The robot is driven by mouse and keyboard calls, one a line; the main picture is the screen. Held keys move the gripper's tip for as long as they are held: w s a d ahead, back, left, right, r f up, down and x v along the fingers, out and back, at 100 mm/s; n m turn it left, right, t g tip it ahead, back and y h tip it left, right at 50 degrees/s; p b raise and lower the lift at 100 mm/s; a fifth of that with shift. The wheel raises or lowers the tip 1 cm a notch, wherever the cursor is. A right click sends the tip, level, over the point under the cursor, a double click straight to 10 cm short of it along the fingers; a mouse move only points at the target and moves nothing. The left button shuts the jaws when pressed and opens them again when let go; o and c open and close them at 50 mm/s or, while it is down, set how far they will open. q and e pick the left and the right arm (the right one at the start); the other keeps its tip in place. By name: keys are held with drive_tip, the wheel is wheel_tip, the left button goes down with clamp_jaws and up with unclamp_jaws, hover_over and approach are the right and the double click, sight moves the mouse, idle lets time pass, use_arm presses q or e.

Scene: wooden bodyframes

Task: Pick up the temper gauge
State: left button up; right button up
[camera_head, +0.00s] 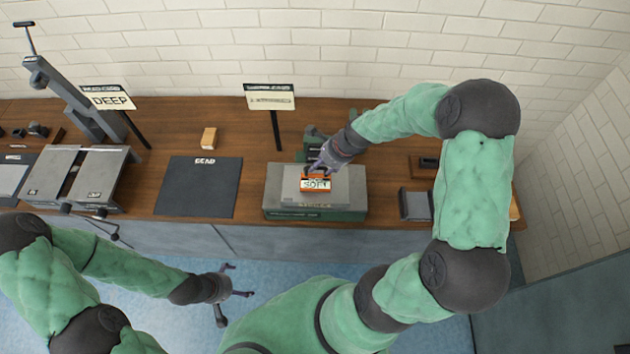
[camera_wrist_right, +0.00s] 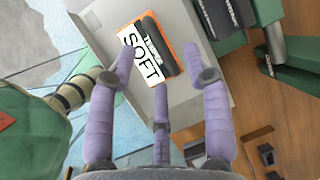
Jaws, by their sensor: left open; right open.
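The temper gauge (camera_head: 315,184) is a small orange-edged box with a white label reading SOFT. It sits on the grey block (camera_head: 347,187) of a green-based stand on the bench. In the right wrist view the gauge (camera_wrist_right: 148,52) shows its white label and a dark grip part, and the word TEMPER. My right gripper (camera_head: 317,167) is at the gauge's back edge, and in the wrist view its purple fingers (camera_wrist_right: 150,75) are spread open around and above the gauge. Contact cannot be told. My left gripper (camera_head: 238,281) is open and empty, in front of the bench over the blue floor.
A sign reading DEEP (camera_head: 108,97) and another sign (camera_head: 270,97) stand at the back. A grey machine (camera_head: 75,178) is at left; a grey tray (camera_head: 415,204) is at right.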

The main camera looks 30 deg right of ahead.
sight(316, 179)
drive_tip(key=b+x, duration=0.1)
drive_tip(key=x, duration=0.4)
drive_tip(key=shift+a+f, duration=0.1)
clamp_jaws()
